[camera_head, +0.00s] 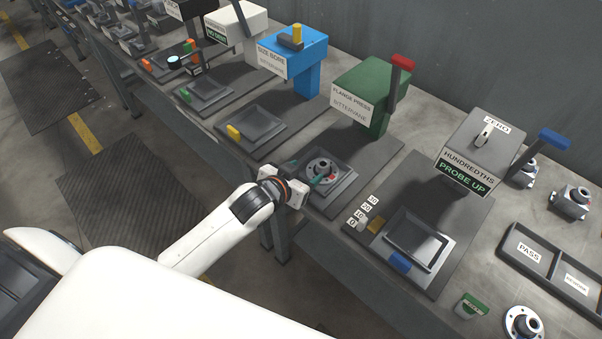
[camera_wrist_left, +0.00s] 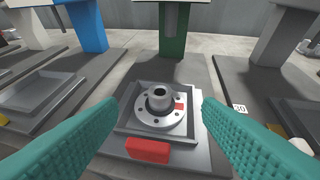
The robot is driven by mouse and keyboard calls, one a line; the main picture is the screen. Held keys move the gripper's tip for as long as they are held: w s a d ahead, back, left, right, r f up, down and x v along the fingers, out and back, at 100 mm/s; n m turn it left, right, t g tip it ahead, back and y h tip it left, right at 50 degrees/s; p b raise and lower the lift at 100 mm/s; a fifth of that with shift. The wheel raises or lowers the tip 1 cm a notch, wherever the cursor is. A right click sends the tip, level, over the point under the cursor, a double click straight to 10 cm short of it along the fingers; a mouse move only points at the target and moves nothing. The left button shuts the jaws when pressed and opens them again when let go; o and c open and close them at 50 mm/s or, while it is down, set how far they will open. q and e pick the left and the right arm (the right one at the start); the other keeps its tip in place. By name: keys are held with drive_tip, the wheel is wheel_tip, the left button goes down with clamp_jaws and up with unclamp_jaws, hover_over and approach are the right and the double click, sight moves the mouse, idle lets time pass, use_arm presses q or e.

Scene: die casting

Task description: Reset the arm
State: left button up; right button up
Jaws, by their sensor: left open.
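My left gripper (camera_head: 309,179) is open at the front of the green flange press station. In the left wrist view its two teal fingers (camera_wrist_left: 160,130) stand wide apart, with a grey flanged part (camera_wrist_left: 162,108) between and beyond them. That part also shows in the head view (camera_head: 321,168), sitting in the tray (camera_head: 349,184) below the green press (camera_head: 371,92). The fingers look clear of the part. A red block (camera_wrist_left: 148,150) is at the tray's front edge in the wrist view. My right gripper is not in view.
To the right stands the grey "HUNDREDTHS" gauge (camera_head: 481,148) reading "PROBE UP", with an empty tray (camera_head: 417,240). PASS and rework bins (camera_head: 548,262) and loose flanged parts (camera_head: 523,322) lie further right. A blue station (camera_head: 291,57) stands left. The bench front edge runs below my arm.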

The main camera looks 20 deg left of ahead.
use_arm(q)
drive_tip(key=shift+s+a+r, duration=0.1)
drive_tip(key=shift+s+r, duration=0.1)
drive_tip(key=shift+s, duration=0.2)
drive_tip(key=s+a+f+g+y, duration=0.15)
drive_tip(key=s+g, duration=0.25)
drive_tip(key=s, duration=0.8)
drive_tip(key=s+f+g+y, duration=0.1)
drive_tip(key=s+f+g, duration=0.25)
drive_tip(key=s, duration=0.75)
wheel_tip(320, 180, down, 27)
drive_tip(key=s+g, duration=0.2)
drive_tip(key=s+a+f+g, duration=0.1)
drive_tip(key=s+a+f, duration=0.2)
drive_tip(key=s+f, duration=1.1)
drive_tip(key=shift+s+f, duration=0.35)
drive_tip(key=shift+s, duration=0.45)
